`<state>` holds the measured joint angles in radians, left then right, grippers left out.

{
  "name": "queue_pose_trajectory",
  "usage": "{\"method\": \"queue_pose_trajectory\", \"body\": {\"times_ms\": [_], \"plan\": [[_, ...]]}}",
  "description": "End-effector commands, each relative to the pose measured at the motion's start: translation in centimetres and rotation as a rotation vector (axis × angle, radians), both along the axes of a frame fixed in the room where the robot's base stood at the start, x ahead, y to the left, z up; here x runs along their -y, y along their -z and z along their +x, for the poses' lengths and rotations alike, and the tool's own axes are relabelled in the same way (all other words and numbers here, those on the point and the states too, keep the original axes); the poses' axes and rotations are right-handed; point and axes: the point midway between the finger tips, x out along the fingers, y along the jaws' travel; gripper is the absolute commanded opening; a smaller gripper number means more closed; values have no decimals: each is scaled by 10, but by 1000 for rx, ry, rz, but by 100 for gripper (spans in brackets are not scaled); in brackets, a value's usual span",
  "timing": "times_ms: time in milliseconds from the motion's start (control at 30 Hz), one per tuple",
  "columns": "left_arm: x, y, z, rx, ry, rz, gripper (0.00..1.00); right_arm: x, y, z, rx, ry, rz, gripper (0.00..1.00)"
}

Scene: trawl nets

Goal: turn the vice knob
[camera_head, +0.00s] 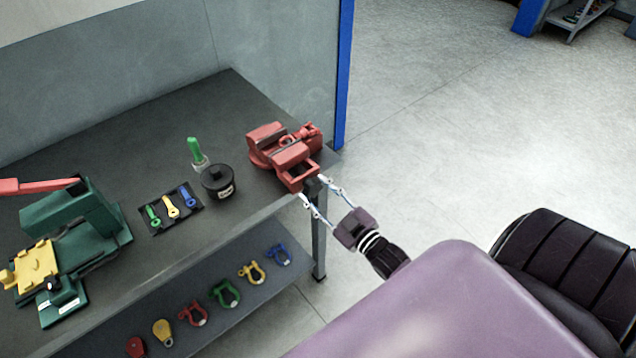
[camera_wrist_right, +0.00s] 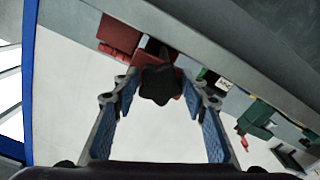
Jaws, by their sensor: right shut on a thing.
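The red vice (camera_head: 284,155) is fixed at the right end of the dark workbench. Its black star-shaped knob (camera_wrist_right: 160,85) faces my right wrist camera, with red vice parts behind it. In the head view the knob (camera_head: 312,185) is small and dark, at the front end of the vice. My right gripper (camera_head: 315,188) reaches in from the lower right, one finger on each side of the knob, and is shut on it. The fingers (camera_wrist_right: 161,92) also show in the right wrist view, spread to the width of the knob. My left gripper is not in view.
A black round canister (camera_head: 218,182) and a green-topped bottle (camera_head: 196,153) stand left of the vice. A tray with small coloured tools (camera_head: 171,207) and a green machine (camera_head: 75,230) are further left. Several coloured shackles lie on the lower shelf (camera_head: 150,318).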

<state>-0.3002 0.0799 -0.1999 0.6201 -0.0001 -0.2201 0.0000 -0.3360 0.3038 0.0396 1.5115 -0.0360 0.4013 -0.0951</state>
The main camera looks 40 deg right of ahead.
Motion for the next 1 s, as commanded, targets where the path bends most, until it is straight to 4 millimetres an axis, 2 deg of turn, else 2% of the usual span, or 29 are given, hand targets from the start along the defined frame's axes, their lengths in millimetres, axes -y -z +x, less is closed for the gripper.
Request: {"method": "queue_pose_trajectory", "body": {"times_ms": [33, 467, 1000], "plan": [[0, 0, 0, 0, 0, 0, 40, 0, -6, 4, 17, 1, -44, 16], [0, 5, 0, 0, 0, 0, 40, 2, -8, 4, 51, 4, -451, 16], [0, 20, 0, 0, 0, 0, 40, 4, -10, 3, 89, 8, -953, 15]]}}
